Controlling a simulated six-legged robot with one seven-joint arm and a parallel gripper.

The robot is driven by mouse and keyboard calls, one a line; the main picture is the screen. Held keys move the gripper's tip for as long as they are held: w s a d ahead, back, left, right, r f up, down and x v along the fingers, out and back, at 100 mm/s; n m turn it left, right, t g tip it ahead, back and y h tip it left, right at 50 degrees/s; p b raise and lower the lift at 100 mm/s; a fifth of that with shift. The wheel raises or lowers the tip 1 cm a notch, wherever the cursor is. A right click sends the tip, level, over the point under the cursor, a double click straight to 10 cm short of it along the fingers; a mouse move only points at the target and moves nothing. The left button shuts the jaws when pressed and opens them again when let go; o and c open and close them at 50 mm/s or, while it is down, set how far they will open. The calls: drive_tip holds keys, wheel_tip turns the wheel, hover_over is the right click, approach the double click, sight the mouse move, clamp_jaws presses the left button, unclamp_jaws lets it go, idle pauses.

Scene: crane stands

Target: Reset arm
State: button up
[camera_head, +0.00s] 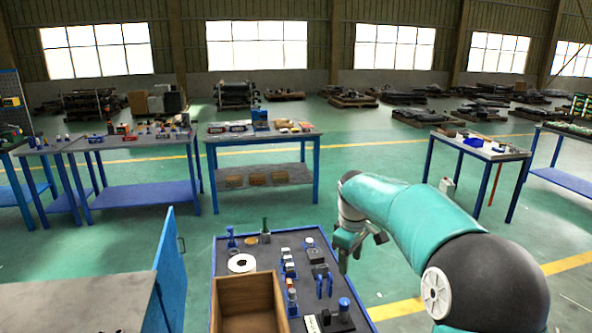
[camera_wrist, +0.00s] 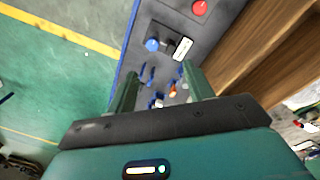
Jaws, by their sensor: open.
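My gripper (camera_head: 346,250) hangs at the end of my teal arm, by the right edge of a small grey-topped workbench (camera_head: 223,252). In the wrist view, my gripper (camera_wrist: 160,88) has its two dark green fingers spread apart. Nothing is held between them. Small parts on the bench show beyond and between the fingers, further off. The wrist view also shows a blue round knob (camera_wrist: 152,45) and a red round piece (camera_wrist: 199,8) on the bench.
A wooden box (camera_head: 247,318) stands on the bench's near left, with a white ring (camera_head: 241,263) behind it. A blue cabinet door (camera_head: 171,270) is at the left. Another table (camera_head: 478,150) stands at the right. Green floor is open between tables.

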drive_tip(key=s+r+m+t, duration=0.15)
drive_tip(key=s+r, duration=0.25)
drive_tip(key=s, duration=0.5)
drive_tip(key=s+r+m+t, duration=0.1)
drive_tip(key=s+r+m, duration=0.2)
drive_tip(key=s+r, duration=0.35)
drive_tip(key=s+f+m+t, duration=0.1)
drive_tip(key=s+f+m, duration=0.1)
drive_tip(key=s, duration=0.7)
drive_tip(key=s+f+m+t, duration=0.1)
drive_tip(key=s+f+m, duration=0.2)
drive_tip(key=s, duration=0.6)
drive_tip(key=shift+d+f, duration=0.15)
drive_tip(key=shift+d, duration=0.15)
